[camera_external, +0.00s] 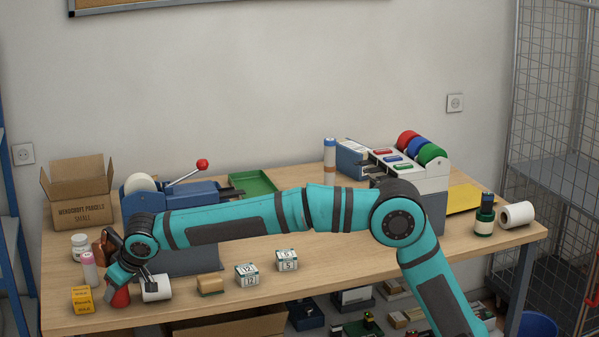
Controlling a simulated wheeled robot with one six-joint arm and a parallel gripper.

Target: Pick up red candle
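A small red object (120,297), which may be the red candle, shows at the front left of the wooden table. It is partly covered by my gripper (127,279), so its full shape is hidden. My teal arm reaches left across the table, and my gripper points down at the left end, right at the red object. The fingers are small and overlap the things around them; I cannot tell whether they are open or touch it.
A cardboard box (80,212) and a blue tape machine (172,196) stand behind. The front middle-right of the tabletop (400,262) is clear.

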